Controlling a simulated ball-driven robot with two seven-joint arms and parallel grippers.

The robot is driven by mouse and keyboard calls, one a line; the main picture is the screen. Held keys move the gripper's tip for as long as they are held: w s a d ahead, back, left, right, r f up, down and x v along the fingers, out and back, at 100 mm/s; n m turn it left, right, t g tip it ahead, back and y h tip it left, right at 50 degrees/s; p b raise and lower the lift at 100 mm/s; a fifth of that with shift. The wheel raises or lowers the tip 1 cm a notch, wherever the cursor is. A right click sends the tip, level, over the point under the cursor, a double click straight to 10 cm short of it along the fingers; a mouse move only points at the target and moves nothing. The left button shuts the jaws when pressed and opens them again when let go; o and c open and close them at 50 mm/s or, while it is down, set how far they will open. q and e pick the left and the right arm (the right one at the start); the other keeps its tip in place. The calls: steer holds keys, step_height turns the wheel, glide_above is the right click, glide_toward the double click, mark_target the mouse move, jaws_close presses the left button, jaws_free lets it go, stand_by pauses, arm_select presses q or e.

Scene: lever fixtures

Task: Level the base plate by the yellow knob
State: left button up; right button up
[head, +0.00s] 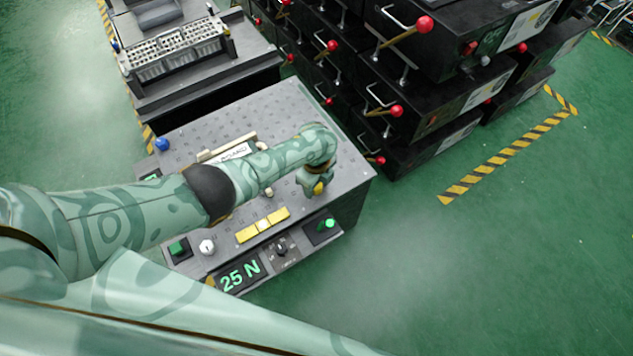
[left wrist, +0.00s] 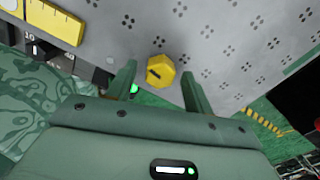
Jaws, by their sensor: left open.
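The yellow knob (left wrist: 161,70) is faceted, with a dark slot in its face. In the left wrist view it lies between and just beyond the fingertips of my open, empty left gripper (left wrist: 158,72), with a gap on each side. In the head view the gripper (head: 314,184) points down over the right part of the fixture, and a bit of the yellow knob (head: 319,187) shows at its tip. The grey base plate (head: 285,98) with small hole patterns also fills the left wrist view (left wrist: 235,35). My arm covers part of it. My right gripper is out of view.
A yellow bar level (head: 262,225) lies near the plate's front edge. The front panel has a green "25 N" display (head: 240,275), a dark dial (head: 281,246) and a green button (head: 329,223). Black lever boxes (head: 430,95) stand behind; green floor at right is clear.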

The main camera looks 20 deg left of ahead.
arm_select(q)
step_height(320, 180, up, 16)
steer(key=p, duration=1)
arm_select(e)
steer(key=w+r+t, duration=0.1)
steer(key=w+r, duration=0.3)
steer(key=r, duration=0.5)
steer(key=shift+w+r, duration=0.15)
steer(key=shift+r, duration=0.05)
